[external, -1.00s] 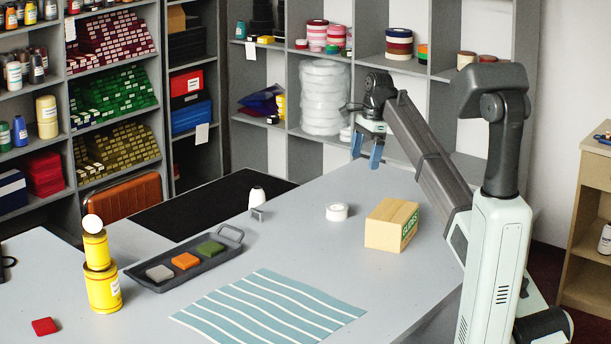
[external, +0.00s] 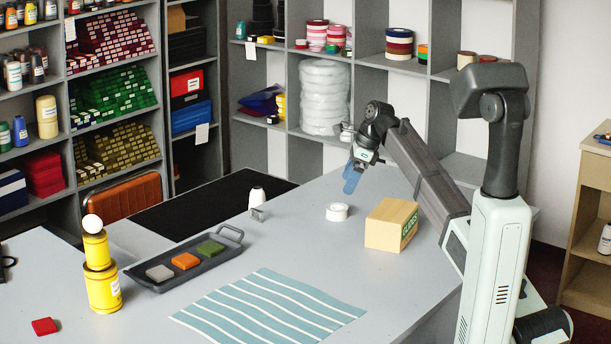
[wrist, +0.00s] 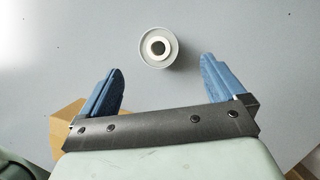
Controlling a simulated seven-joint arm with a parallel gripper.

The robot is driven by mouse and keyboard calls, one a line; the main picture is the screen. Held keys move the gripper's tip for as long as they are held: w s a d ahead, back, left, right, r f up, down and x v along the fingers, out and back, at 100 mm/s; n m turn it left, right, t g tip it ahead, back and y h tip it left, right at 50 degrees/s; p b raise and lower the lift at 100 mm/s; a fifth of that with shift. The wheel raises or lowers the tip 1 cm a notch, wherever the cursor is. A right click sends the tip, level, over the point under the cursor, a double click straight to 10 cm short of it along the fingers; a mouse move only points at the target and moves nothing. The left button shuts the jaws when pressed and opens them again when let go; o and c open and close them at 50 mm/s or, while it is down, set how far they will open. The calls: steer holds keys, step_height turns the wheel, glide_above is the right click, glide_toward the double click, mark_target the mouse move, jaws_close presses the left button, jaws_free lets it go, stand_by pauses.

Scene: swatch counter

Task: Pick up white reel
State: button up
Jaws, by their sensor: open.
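The white reel (external: 337,212) lies flat on the grey counter, left of the cardboard box. In the wrist view the white reel (wrist: 158,47) shows from above as a white ring with a dark centre. My gripper (external: 351,184) has blue fingers and hangs above the counter, over and slightly behind the reel. In the wrist view my gripper (wrist: 160,75) is open and empty, with the reel centred between its fingers but a little beyond the tips. The gripper is not touching the reel.
A cardboard box (external: 391,226) stands close to the right of the reel. Shelves (external: 363,130) stand behind the counter.

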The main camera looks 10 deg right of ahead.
mark_target(339, 205)
steer(key=x, duration=0.3)
steer(key=shift+a+f, duration=0.1)
steer(key=shift+f, duration=0.2)
steer(key=shift+s+d+x, duration=0.1)
steer(key=shift+x, duration=1.25)
steer(key=shift+s+d+x, duration=0.1)
steer(key=shift+d+x, duration=0.05)
steer(key=shift+x, duration=1.2)
steer(key=c, duration=1.1)
